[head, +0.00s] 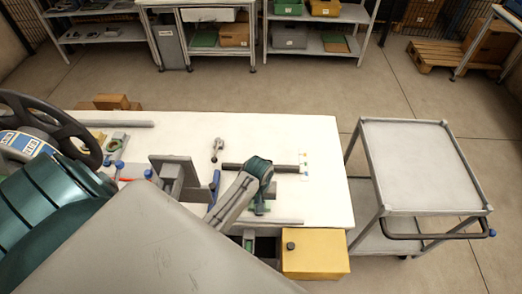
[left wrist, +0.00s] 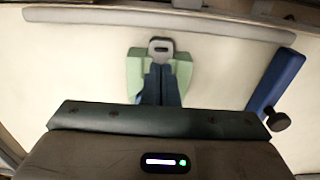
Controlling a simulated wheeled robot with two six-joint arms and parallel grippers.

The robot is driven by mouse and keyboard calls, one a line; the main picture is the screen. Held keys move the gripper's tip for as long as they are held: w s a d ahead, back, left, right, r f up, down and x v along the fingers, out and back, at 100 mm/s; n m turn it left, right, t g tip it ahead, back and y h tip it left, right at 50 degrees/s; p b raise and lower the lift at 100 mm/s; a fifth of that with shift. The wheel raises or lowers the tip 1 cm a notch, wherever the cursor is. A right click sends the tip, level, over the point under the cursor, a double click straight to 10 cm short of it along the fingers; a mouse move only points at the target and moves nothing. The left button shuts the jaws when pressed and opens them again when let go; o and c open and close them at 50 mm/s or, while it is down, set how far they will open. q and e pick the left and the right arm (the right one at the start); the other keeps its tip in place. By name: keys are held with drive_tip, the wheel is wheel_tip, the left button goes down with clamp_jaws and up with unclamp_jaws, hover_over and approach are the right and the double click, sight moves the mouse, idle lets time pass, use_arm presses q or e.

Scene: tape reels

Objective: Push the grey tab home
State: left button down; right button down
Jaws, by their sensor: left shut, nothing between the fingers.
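The grey tab (left wrist: 160,46), with a dark slot in it, shows in the left wrist view at the far side of a pale green holder (left wrist: 134,74). My left gripper (left wrist: 159,72) is shut and empty, its dark blue fingers together in front of the middle of the holder. The fingers hide the near part of the tab, and I cannot tell whether they touch it. In the head view my left wrist (head: 259,167) is over the right half of the white table (head: 318,205), with a bit of green below it; the tab cannot be made out there. My right gripper is not in view.
A blue bar (left wrist: 277,79) with a dark knob (left wrist: 278,121) stands to the right of the holder. A grey rail (left wrist: 90,19) runs along the far side. A yellow box (head: 315,255) sits by the table's front edge. A grey cart (head: 415,165) stands to the right.

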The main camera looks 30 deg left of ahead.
use_arm(q)
wheel_tip(320, 180, up, 7)
idle(0.6)
idle(0.5)
